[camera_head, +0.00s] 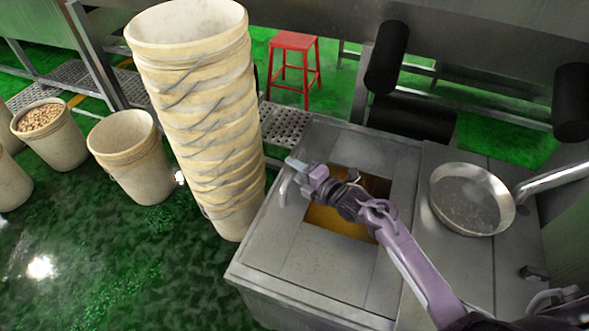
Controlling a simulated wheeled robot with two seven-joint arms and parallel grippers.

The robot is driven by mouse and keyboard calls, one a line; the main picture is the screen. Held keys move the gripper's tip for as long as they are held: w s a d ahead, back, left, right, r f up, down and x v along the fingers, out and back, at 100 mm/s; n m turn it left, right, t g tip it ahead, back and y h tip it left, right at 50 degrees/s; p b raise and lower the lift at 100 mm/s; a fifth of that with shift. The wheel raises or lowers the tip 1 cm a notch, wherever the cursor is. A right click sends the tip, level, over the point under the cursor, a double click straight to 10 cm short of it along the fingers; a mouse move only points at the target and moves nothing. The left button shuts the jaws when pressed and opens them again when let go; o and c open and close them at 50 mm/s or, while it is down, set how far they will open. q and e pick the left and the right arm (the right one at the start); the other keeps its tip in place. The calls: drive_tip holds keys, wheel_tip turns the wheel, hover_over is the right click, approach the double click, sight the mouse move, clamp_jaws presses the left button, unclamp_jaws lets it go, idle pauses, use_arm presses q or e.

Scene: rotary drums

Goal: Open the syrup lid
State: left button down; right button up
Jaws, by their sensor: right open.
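The syrup vat is a grey metal box (258,262) with a square opening in its top. Amber syrup (333,219) shows inside, partly hidden by my right arm. A flat metal lid panel (318,262) lies beside the opening, and a curved metal handle (285,188) stands near the vat's left edge. My right gripper (300,172) reaches across the opening from the lower right. It is open, with its fingers close to the handle; I cannot tell whether they touch it.
A tall stack of cream buckets (200,110) stands close to the vat's left side. A round metal pan (470,200) sits on the right. Dark rollers (388,56) and a red stool (293,62) are behind. More buckets (130,160) stand on the green floor.

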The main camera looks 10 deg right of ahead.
sight(365, 192)
drive_tip(key=shift+w+a, duration=0.2)
drive_tip(key=shift+w, duration=0.05)
clamp_jaws()
